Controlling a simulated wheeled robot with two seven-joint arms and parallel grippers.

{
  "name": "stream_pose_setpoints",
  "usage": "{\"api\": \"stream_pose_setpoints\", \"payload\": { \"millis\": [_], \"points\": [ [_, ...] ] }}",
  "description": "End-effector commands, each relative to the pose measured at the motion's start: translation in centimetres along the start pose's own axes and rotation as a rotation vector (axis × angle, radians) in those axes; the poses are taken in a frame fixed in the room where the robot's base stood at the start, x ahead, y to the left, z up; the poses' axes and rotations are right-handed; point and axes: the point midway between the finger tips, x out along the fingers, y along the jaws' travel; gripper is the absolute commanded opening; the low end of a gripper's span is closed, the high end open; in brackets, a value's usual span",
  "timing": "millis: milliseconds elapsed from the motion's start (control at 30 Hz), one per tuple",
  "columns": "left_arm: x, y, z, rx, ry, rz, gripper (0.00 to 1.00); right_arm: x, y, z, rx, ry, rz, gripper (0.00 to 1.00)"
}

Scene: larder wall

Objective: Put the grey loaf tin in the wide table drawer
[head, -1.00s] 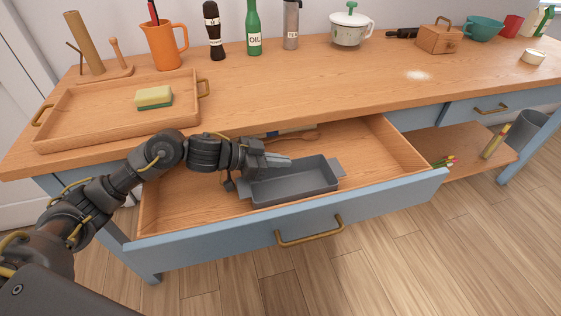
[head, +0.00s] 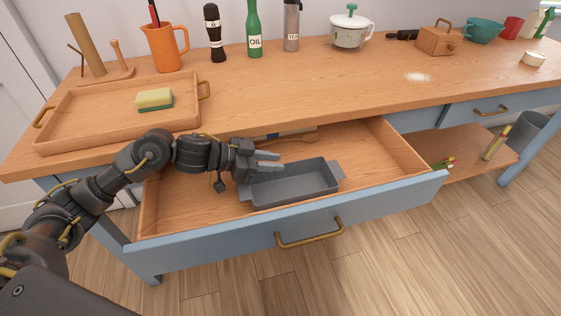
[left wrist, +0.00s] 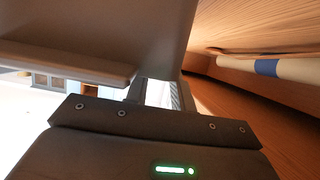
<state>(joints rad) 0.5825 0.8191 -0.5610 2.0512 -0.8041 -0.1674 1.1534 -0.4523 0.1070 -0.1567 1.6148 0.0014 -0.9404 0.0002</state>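The grey loaf tin (head: 297,187) is inside the wide table drawer (head: 385,204), which is pulled well out. The tin looks level, near the drawer's front and middle. My left gripper (head: 268,160) is at the tin's left back corner, with its two fingers apart and nothing held between them. In the left wrist view a large grey surface, likely the tin (left wrist: 110,35), fills the upper left. That close view hides most of the fingers. My right gripper is not in view.
A wooden spoon (head: 298,139) lies at the drawer's back. Above, a wooden tray (head: 75,118) holds a sponge (head: 154,99). An orange jug (head: 163,46), bottles and a pot (head: 351,30) line the tabletop's back. The drawer's right part is clear.

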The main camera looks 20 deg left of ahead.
Motion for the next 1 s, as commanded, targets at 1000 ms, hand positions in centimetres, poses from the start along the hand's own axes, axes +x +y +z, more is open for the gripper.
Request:
{"api": "stream_pose_setpoints", "payload": {
  "millis": [1000],
  "points": [
    [-9.4, 0.0, 0.0, 0.0, 0.0, 0.0, 0.24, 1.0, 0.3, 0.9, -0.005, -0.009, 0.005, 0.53]
  ]
}}
